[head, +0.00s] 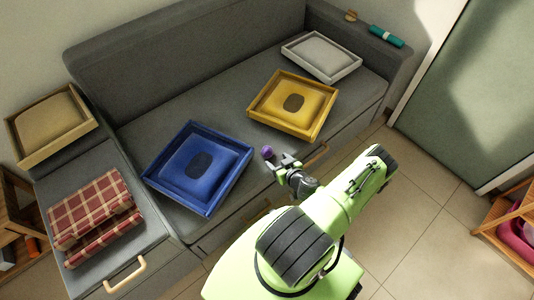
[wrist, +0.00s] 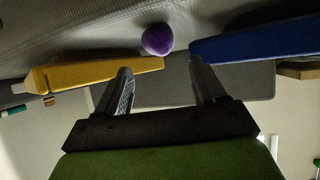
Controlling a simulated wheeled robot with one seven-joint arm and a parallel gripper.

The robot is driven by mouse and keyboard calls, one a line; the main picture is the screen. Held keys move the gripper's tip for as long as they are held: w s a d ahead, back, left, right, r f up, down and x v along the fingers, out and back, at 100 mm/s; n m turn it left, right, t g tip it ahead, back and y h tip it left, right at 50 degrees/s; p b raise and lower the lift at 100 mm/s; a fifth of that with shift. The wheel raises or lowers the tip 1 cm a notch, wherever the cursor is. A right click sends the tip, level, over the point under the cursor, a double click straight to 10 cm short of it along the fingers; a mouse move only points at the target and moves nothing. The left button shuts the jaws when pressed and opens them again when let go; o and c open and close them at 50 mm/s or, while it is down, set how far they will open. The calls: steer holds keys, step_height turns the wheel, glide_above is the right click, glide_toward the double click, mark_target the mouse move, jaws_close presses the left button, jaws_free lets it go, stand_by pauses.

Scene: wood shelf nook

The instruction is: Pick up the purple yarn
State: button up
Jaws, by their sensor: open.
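The purple yarn (head: 267,152) is a small ball on the grey sofa seat near its front edge, between the blue tray and the yellow tray. In the wrist view the purple yarn (wrist: 157,39) shows beyond the fingertips, roughly midway between them. My gripper (head: 279,163) is open and empty, just in front of the ball and a little to its right. In the wrist view the two fingers of my gripper (wrist: 160,72) stand apart with nothing between them. The yarn does not appear to touch the fingers.
The blue tray (head: 222,209) lies left of the yarn and the yellow tray (head: 255,107) behind it to the right. A white tray (head: 352,70) is at the far right. A red plaid cloth (head: 88,207) lies at the left. The sofa seat (head: 205,105) behind is clear.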

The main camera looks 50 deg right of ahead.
mark_target(270, 153)
steer(key=b+x, duration=0.4)
steer(key=x, duration=0.7)
steer(key=shift+d, duration=0.1)
steer(key=c, duration=0.8)
